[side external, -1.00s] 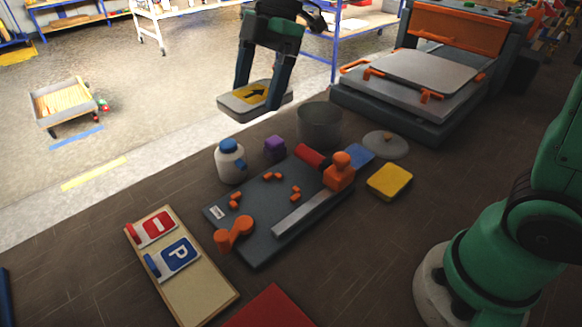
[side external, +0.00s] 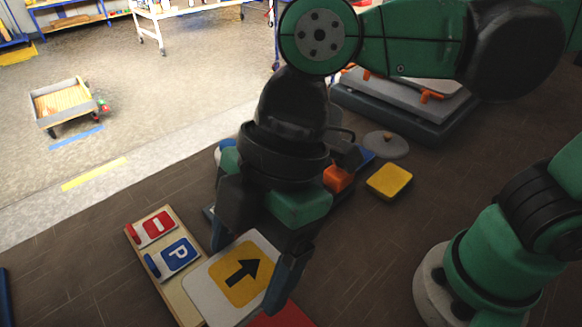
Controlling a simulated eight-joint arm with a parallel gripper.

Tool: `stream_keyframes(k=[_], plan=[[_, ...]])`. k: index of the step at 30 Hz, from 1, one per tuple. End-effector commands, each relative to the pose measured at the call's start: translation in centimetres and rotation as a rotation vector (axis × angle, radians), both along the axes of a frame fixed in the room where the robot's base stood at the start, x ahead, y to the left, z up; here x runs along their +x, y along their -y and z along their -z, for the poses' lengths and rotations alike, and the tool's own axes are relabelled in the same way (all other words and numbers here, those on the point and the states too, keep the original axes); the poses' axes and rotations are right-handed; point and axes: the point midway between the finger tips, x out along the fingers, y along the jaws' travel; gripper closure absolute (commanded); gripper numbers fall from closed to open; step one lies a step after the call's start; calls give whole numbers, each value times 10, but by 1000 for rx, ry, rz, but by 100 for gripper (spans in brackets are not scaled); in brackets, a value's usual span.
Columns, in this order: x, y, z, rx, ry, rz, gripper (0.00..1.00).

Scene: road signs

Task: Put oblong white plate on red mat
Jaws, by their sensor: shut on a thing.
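The oblong white plate (side external: 210,292) carries a yellow panel with a black arrow. My gripper (side external: 250,268) is shut on it, with a finger at its left and right sides. The plate is face up and looks nearly level. In the picture it covers part of the wooden board and the near part of the work area. The red mat (side external: 284,317) shows only as a small piece at the bottom edge, just right of and below the plate. The rest of the mat is hidden or out of frame. I cannot tell how high the plate is above the floor.
A wooden board (side external: 183,300) holds a red sign (side external: 153,228) and a blue P sign (side external: 176,258) left of the plate. A yellow block (side external: 389,181) and a grey lid (side external: 386,144) lie at right. My arm hides most of the dark tool board.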

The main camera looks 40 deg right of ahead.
Motion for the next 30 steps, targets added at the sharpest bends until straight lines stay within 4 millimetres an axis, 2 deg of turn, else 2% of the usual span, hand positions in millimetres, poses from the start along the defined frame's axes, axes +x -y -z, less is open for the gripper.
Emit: stream_keyframes(k=[6,15,21,30], plan=[[0,0,44,0,0,0,74],[1,0,94,0,0,0,74],[1,0,114,0,0,0,74],[1,0,133,0,0,0,74]])
